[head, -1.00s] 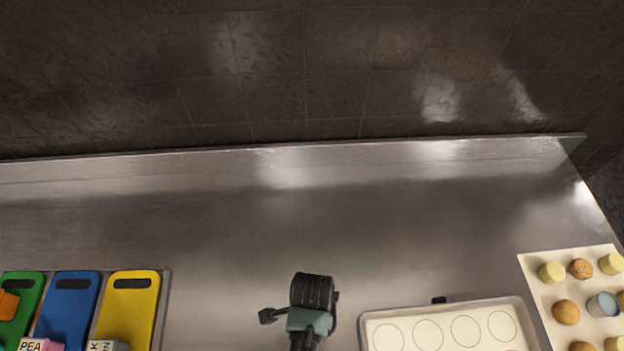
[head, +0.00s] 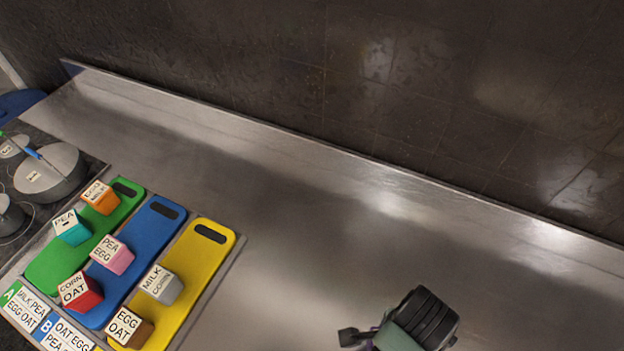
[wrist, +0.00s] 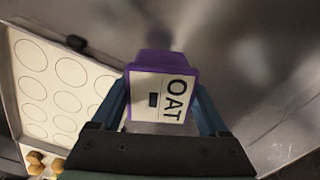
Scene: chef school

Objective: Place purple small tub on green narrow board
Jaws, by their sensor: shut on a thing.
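My gripper (wrist: 160,118) is shut on the purple small tub (wrist: 150,60) in the wrist view. The tub has a white label reading OAT and sits between the two blue fingers, over the steel counter. In the head view my wrist shows at the lower right, and the tub is mostly hidden, with only a trace of purple beside it. The green narrow board (head: 50,268) lies at the left of the head view. It bears an orange tub (head: 101,197) near its handle slot and a teal tub (head: 71,227) below that.
A blue board (head: 160,228) with pink and red tubs and a yellow board (head: 203,265) with grey and brown tubs lie right of the green one. Pots (head: 50,172) stand at far left. A tray with printed circles (wrist: 20,110) shows in the wrist view. The middle counter is clear.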

